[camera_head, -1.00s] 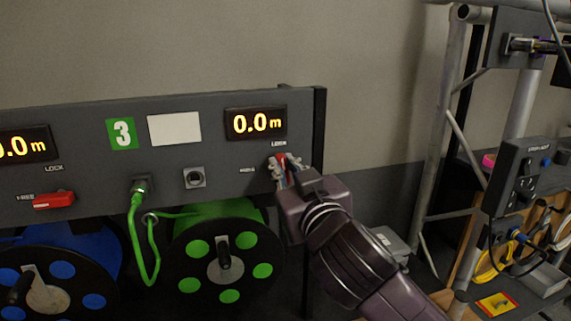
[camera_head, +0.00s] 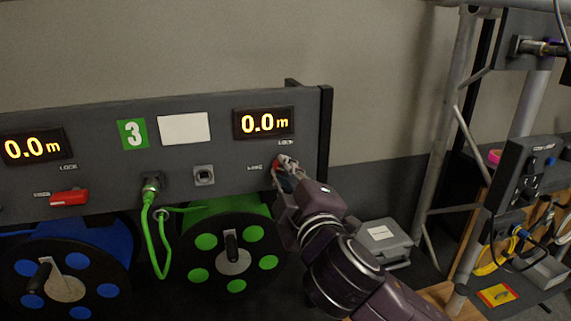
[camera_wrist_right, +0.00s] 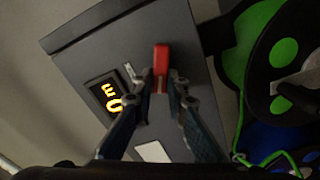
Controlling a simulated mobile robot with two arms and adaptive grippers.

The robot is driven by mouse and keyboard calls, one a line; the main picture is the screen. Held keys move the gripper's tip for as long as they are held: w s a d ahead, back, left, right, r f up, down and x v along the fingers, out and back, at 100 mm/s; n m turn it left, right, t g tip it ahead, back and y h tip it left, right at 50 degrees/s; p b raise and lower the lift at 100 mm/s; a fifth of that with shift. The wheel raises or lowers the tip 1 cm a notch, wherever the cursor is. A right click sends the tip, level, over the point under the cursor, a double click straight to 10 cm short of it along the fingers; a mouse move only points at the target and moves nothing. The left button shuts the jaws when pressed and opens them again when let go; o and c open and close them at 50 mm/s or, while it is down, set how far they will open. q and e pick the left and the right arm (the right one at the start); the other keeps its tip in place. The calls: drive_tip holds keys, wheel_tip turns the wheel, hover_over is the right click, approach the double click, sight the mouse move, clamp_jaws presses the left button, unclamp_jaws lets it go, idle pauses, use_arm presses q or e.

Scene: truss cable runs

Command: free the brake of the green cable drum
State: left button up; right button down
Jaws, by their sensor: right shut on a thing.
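The green cable drum (camera_head: 233,228) sits under the panel (camera_head: 225,175) below sign 3 (camera_head: 132,134), with a green cable (camera_head: 162,268) looped from the socket at its left. Its red brake lever shows in the right wrist view (camera_wrist_right: 161,62) between my right fingertips. There the lever lies roughly along the panel's length, with the LOCK mark (camera_wrist_right: 128,70) beside it. My right gripper (camera_head: 281,166) is shut on this lever and hides most of it in the head view. The FREE mark (camera_head: 255,167) is left of the fingers. My left gripper is not in view.
The blue drum (camera_head: 70,262) stands at left, its red lever (camera_head: 69,197) horizontal beside FREE. The display (camera_head: 264,123) above my gripper reads 0.0 m. A grey case (camera_head: 383,240) lies right of my arm. A metal truss (camera_head: 440,150) stands further right.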

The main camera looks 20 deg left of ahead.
drive_tip(key=n, duration=0.2)
drive_tip(key=f+n+p, duration=0.1)
drive_tip(key=n, duration=0.2)
drive_tip(key=shift+a+p, duration=0.1)
drive_tip(key=shift+p, duration=0.2)
idle(0.4)
drive_tip(key=c, duration=1.9)
unclamp_jaws()
drive_tip(key=shift+s, duration=0.1)
drive_tip(key=shift+c, duration=0.2)
drive_tip(key=v, duration=1.2)
